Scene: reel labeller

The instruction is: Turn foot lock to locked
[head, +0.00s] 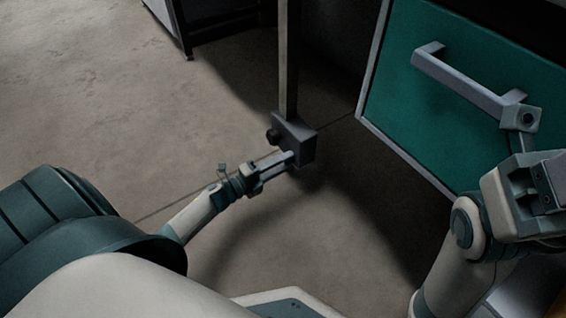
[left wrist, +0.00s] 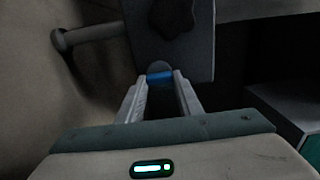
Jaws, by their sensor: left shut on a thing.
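The foot lock is a grey block (head: 303,138) at the bottom of an upright post (head: 288,60), near the floor. In the left wrist view the block (left wrist: 190,55) fills the top middle, with a dark lobed knob (left wrist: 178,15) on its face. A small blue part (left wrist: 160,77) sits at the block's lower edge. My left gripper (head: 288,159) reaches the block from the lower left, its fingers (left wrist: 160,84) shut on the blue part. Whether the lock is locked cannot be told. My right gripper (head: 540,192) is at the right; its fingertips are unclear.
A teal panel (head: 410,110) with a grey bar handle (head: 460,82) stands at the right, close to my right gripper. A dark cabinet (head: 215,22) stands at the back. A round peg (left wrist: 88,37) sticks out left of the block. The floor (head: 90,90) at the left is clear.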

